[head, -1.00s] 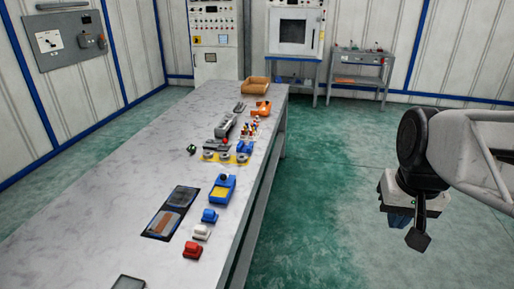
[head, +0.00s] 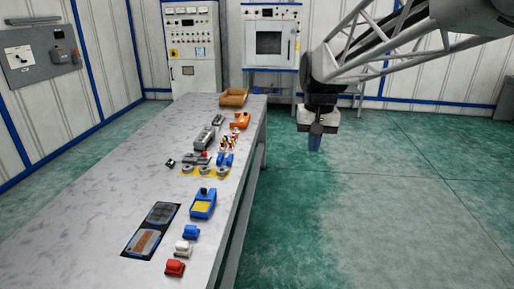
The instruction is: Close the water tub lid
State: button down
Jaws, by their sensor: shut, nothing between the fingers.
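My gripper (head: 315,143) hangs over the open floor to the right of the bench, pointing down, away from everything on the bench. Its fingers look shut and nothing shows between them. I cannot tell for certain which item is the water tub or its lid. A blue box with a yellow top area (head: 203,205) stands on the bench's near half. A black tray with a dark panel and a brown-grey panel (head: 134,248) lies to its left.
A long marbled bench (head: 95,200) runs away from me. Farther along it are a yellow base with grey rings (head: 205,171), grey parts, an orange item (head: 240,120) and a tan bin (head: 234,97). Cabinets stand at the back wall. The green floor on the right is clear.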

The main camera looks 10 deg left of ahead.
jog(key=w+a+f+g, duration=0.1)
jog(key=w+a+f, duration=0.2)
jog(key=w+a, duration=0.65)
jog(key=w+a+f+g, duration=0.1)
jog(key=w+a+f, duration=0.2)
jog(key=w+a, duration=0.6)
jog(key=w+a+f, duration=0.4)
jog(key=a+f, duration=0.1)
jog(key=a, duration=0.2)
jog(key=w+a+f+n+g, duration=0.1)
jog(key=w+a+f, duration=0.3)
jog(key=a, duration=0.4)
jog(key=w+a+f+h, duration=0.1)
jog(key=w+a+f, duration=0.3)
jog(key=a+f, duration=0.3)
jog(key=shift+a+n+g, duration=0.2)
jog(key=shift+n+g, duration=0.1)
jog(key=shift+f, duration=0.15)
